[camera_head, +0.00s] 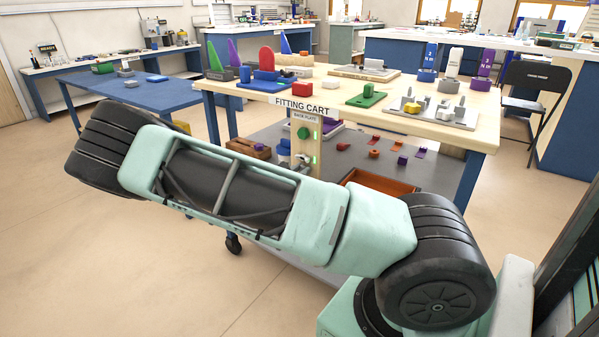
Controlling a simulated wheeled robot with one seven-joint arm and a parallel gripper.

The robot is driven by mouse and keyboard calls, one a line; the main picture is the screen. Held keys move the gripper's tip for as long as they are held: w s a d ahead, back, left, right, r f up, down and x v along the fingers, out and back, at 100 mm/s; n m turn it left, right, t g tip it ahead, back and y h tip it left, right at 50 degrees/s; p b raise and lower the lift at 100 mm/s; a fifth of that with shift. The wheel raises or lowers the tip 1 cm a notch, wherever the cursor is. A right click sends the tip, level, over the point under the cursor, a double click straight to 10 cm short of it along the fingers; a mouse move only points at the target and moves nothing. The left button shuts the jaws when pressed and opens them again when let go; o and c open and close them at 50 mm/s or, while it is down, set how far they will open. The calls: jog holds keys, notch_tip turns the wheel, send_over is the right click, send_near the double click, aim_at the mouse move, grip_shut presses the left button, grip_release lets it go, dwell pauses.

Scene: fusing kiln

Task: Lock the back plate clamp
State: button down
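A wooden post (307,158) labelled "BACK PLATE" stands under the front edge of the fitting cart's top. It carries a round green part (303,133) and, lower down, a small silver metal piece (303,164). I cannot tell whether this metal piece is the clamp, nor whether any clamp is locked. My arm crosses in front and hides what lies below the post. My gripper does not show.
The fitting cart (440,133) has a wooden top with coloured blocks and fixtures. Small orange and purple pieces and an orange tray (381,182) are on its grey lower shelf. A blue table (150,92) stands left, a black folding chair (537,90) right. Floor at front left is clear.

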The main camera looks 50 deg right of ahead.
jog(key=shift+r, duration=0.15)
jog(key=w+n+p, duration=0.1)
jog(key=n+p, duration=0.1)
jog(key=p, duration=0.2)
jog(key=shift+p, duration=0.35)
jog(key=c, duration=1.4)
grip_release()
jog(key=shift+o, duration=0.2)
jog(key=shift+a, duration=0.15)
